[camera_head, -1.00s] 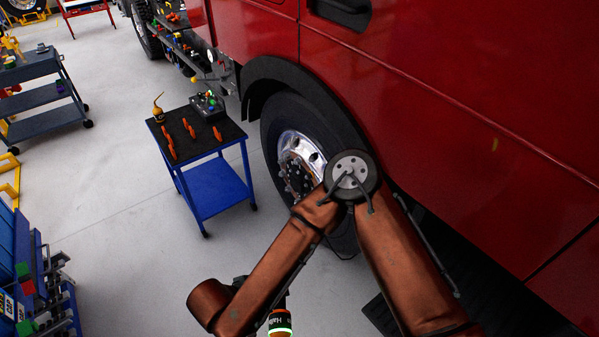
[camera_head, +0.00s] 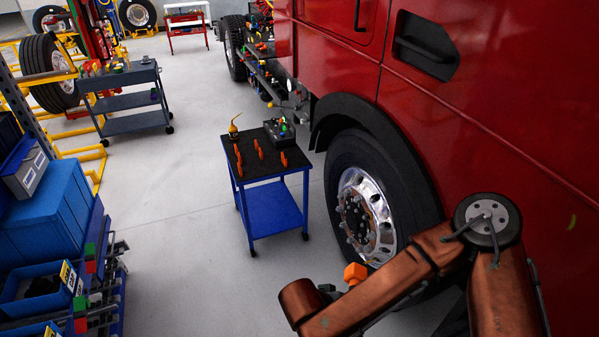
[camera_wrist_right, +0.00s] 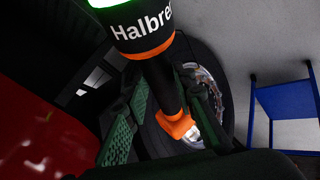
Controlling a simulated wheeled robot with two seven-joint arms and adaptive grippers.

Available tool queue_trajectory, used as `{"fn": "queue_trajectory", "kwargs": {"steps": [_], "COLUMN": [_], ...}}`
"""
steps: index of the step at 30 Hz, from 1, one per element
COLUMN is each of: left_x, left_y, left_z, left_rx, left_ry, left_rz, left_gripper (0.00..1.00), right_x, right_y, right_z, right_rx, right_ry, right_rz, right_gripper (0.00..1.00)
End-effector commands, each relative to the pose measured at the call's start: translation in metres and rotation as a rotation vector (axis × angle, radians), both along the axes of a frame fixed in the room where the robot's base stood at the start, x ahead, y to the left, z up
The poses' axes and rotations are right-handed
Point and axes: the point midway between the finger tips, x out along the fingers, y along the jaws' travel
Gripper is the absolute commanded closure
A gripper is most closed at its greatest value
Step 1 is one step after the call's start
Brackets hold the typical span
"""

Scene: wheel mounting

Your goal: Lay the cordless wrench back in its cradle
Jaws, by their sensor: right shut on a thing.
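The cordless wrench (camera_wrist_right: 160,72) fills the middle of the right wrist view, a black body with white lettering, a glowing green ring, an orange band and an orange end. My right gripper (camera_wrist_right: 168,112) has its dark green fingers shut around it. In the head view only an orange part of the wrench (camera_head: 355,273) shows, above my arm and in front of the truck wheel; the gripper is hidden there. Several orange pieces (camera_head: 258,149) stand on the black top of the blue cart; I cannot tell which form the cradle. My left gripper is not in view.
The blue cart (camera_head: 272,212) stands left of the truck wheel (camera_head: 366,218), with a yellow-tipped bottle (camera_head: 234,130) and a dark box (camera_head: 280,132) on top. The red truck (camera_head: 480,130) fills the right. Open floor lies between the cart and the blue bins (camera_head: 45,215).

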Motion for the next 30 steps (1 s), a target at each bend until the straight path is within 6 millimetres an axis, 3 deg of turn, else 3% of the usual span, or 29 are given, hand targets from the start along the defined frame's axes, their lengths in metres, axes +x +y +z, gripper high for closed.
{"fn": "queue_trajectory", "kwargs": {"steps": [1,6,12,25,30], "left_x": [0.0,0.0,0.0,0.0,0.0], "left_y": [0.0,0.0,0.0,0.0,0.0], "left_z": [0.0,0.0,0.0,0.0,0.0], "left_rx": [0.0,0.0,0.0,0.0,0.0], "left_ry": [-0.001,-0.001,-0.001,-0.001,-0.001], "left_rz": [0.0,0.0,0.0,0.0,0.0], "left_gripper": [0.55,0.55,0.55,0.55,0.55], "right_x": [0.004,0.008,0.008,0.008,0.006], "right_y": [-0.015,-0.051,-0.072,-0.077,-0.077], "right_z": [0.007,0.018,0.025,0.025,0.012], "right_rx": [0.001,0.002,0.003,0.004,-0.003], "right_ry": [-0.007,-0.003,0.0,0.001,0.008], "right_rz": [-0.005,-0.003,0.0,0.002,0.008], "right_gripper": [1.0,1.0,1.0,1.0,1.0]}}
